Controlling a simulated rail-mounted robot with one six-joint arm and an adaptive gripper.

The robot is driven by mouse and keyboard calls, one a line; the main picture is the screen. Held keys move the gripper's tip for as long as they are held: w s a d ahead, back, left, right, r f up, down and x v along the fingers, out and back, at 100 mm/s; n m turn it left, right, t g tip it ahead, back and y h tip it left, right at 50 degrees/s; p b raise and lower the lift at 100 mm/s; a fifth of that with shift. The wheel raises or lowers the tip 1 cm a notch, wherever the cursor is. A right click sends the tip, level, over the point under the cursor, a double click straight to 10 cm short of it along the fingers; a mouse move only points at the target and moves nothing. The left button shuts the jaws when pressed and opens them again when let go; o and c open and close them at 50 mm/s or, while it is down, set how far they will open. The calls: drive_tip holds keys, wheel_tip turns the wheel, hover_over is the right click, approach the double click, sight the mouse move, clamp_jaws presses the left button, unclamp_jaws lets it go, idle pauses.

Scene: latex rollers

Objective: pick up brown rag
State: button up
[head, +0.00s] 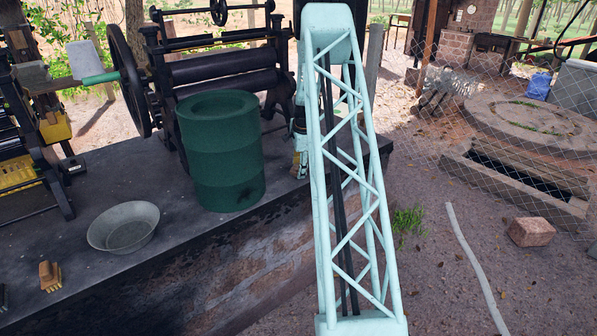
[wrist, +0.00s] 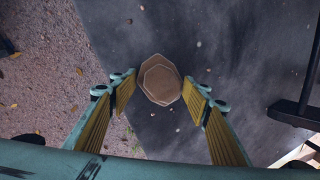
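A brown, roughly eight-sided thing (wrist: 160,80) with layered edges lies on the dark slab in the wrist view, close to the slab's edge. It may be the brown rag, though its shape looks stiff.
A green drum (head: 220,165) stands on the dark slab (head: 150,262), left of my gripper. Behind it is a roller machine (head: 225,75). A grey bowl (head: 124,227) and a small brush (head: 50,276) lie further left. Gravel ground lies beyond the slab's edge.

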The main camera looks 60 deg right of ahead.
drive_tip(key=c, duration=0.5)
drive_tip(key=shift+o, duration=0.2)
drive_tip(key=shift+r, duration=0.2)
drive_tip(key=shift+r+p, duration=0.5)
drive_tip(key=shift+r, duration=1.2)
drive_tip(key=shift+s+a, duration=0.65)
drive_tip(key=shift+a, duration=0.2)
drive_tip(key=s+a+r, duration=0.1)
drive_tip(key=s+a, duration=0.7)
drive_tip(key=a, duration=0.3)
drive_tip(key=shift+s+p, duration=0.3)
drive_tip(key=shift+p, duration=0.15)
drive_tip(key=shift+r, duration=0.1)
